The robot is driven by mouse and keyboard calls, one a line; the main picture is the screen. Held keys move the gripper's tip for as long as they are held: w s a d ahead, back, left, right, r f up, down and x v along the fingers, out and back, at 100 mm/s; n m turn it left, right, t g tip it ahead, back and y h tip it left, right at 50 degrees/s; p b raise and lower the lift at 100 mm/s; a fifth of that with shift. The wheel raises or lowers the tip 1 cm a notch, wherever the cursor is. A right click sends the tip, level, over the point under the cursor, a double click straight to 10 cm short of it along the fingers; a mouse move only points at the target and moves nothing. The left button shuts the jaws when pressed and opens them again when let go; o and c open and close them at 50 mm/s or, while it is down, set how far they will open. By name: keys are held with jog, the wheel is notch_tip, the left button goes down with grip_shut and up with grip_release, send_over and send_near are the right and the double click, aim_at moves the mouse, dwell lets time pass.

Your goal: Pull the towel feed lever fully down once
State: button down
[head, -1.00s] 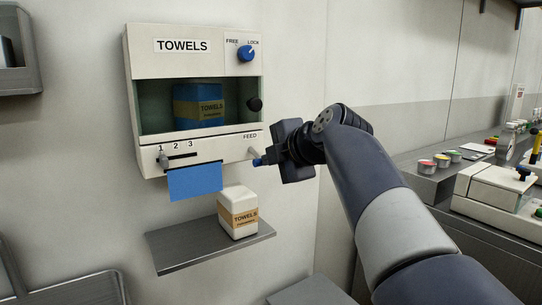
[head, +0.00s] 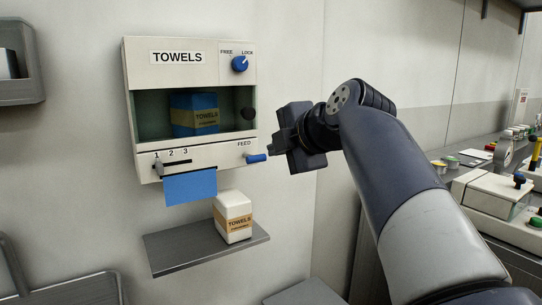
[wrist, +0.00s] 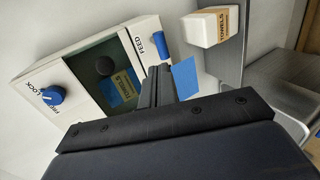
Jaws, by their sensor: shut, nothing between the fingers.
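The towel feed lever (head: 256,158) is a short blue handle under the word FEED, at the lower right of the white towel dispenser (head: 145,70). In the head view it sticks out to the right, close to level. In the wrist view the blue lever (wrist: 160,40) shows whole beside the FEED label. My gripper (head: 273,145) is shut and empty, just right of and slightly above the lever, apart from it in the picture. In the wrist view its closed fingers (wrist: 158,84) point toward the dispenser. A blue towel (head: 190,188) hangs from the slot below.
A blue FREE/LOCK knob (head: 240,64) and a dark round knob (head: 247,114) are on the dispenser. A white TOWELS pack (head: 233,217) stands on the metal shelf (head: 175,250) below. A cluttered counter (head: 455,158) is at right.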

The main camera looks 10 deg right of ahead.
jog(key=r+v, duration=0.1)
jog(key=v, duration=0.5)
jog(key=shift+w, duration=0.3)
jog(key=shift+r, duration=0.1)
send_near(257, 156)
notch_tip(257, 156, down, 3)
jog(key=w, duration=0.3)
jog(key=shift+w+a+r+p, duration=0.2)
jog(key=shift+a+r+p, duration=0.35)
jog(key=shift+p, duration=0.25)
jog(key=g+p, duration=0.1)
jog(key=p, duration=0.2)
jog(key=w+r+g+p, duration=0.1)
jog(key=p, duration=0.2)
jog(key=shift+a+h, duration=0.1)
jog(key=shift+h, duration=0.2)
jog(key=shift+w+r+g+p, duration=0.2)
jog(key=shift+g+p, duration=0.1)
jog(key=shift+p, duration=0.9)
jog(key=shift+a+r+g+p, duration=0.1)
jog(key=shift+r+g+p, duration=0.25)
jog(key=shift+p, duration=0.9)
jog(key=shift+w+g+h+p, duration=0.1)
jog(key=shift+g+h+p, duration=0.2)
jog(key=shift+p, duration=0.6)
